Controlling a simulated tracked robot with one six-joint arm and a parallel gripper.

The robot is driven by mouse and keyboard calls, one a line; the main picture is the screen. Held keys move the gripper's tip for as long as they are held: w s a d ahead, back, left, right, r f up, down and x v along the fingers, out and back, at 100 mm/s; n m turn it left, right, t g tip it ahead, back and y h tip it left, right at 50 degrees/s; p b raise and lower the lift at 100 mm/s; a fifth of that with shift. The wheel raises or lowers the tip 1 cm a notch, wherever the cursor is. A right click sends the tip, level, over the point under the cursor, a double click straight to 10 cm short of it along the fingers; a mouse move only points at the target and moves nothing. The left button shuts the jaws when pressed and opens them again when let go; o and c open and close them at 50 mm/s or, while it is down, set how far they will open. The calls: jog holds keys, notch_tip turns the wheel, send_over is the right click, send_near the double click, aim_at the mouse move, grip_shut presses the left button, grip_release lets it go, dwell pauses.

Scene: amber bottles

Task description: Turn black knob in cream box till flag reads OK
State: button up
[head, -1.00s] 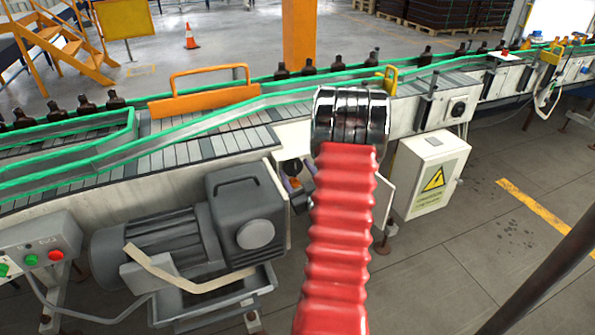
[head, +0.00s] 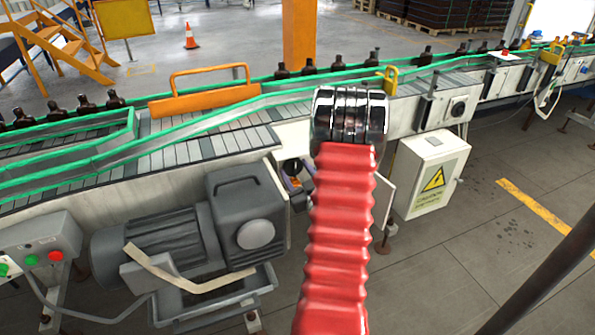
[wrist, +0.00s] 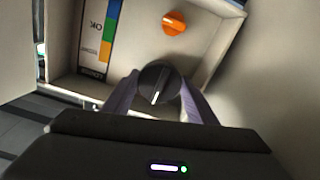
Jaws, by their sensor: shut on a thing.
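In the wrist view the black knob (wrist: 158,84), with a white pointer line toward the bottom of the picture, sits in the open cream box (wrist: 215,62). My gripper (wrist: 157,93) is shut on it, one purple-grey finger on each side.
An orange knob (wrist: 174,22) sits just above the black one in the box. The box's walls stand close around the gripper. A grey motor (head: 160,243) is to the left, a white electrical cabinet (head: 425,172) to the right. The conveyor (head: 190,148) runs behind.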

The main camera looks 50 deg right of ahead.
jog(key=shift+s+d+m, duration=0.1)
jog(key=shift+m, duration=0.2)
jog(key=m, duration=0.3)
jog(key=shift+r, duration=0.1)
jog(key=m, duration=0.3)
jog(key=shift+m, duration=0.4)
jog(key=m, duration=0.6)
jog(key=shift+s+m, duration=0.1)
jog(key=shift+m, duration=0.2)
jog(key=o, duration=0.8)
